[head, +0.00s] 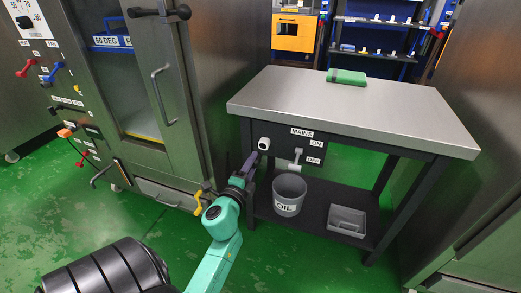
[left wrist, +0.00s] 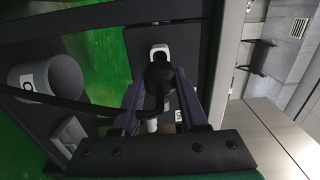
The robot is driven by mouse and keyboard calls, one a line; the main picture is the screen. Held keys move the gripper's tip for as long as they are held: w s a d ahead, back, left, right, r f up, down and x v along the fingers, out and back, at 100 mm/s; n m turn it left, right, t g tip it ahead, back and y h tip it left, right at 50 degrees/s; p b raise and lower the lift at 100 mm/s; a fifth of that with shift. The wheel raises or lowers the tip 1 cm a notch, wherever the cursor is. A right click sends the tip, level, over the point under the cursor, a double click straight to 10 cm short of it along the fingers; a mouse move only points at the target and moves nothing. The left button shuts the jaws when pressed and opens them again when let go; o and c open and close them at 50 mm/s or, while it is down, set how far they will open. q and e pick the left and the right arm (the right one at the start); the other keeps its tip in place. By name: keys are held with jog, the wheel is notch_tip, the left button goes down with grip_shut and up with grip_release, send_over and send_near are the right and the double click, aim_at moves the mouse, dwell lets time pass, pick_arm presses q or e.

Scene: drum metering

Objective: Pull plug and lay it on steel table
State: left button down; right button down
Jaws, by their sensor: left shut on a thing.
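The steel table (head: 345,108) stands at the right, its top mostly bare. On the dark panel under its top is a pale round socket (head: 264,143), beside a switch lever (head: 296,156) near the MAINS, ON and OFF labels. My left gripper (head: 249,164) is just below and left of the socket, under the tabletop's front edge. In the left wrist view, its fingers (left wrist: 160,95) are shut on a dark plug (left wrist: 159,78), in front of the white socket (left wrist: 160,52). I cannot tell whether the plug still touches the socket. My right gripper is not in view.
A green folded cloth (head: 346,77) lies at the table's back edge. A grey OIL bucket (head: 289,194) and a grey tray (head: 346,221) stand on the lower shelf.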

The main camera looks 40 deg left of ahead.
pick_arm(q)
jog(key=v, duration=0.4)
jog(key=shift+b, duration=0.35)
dwell(0.4)
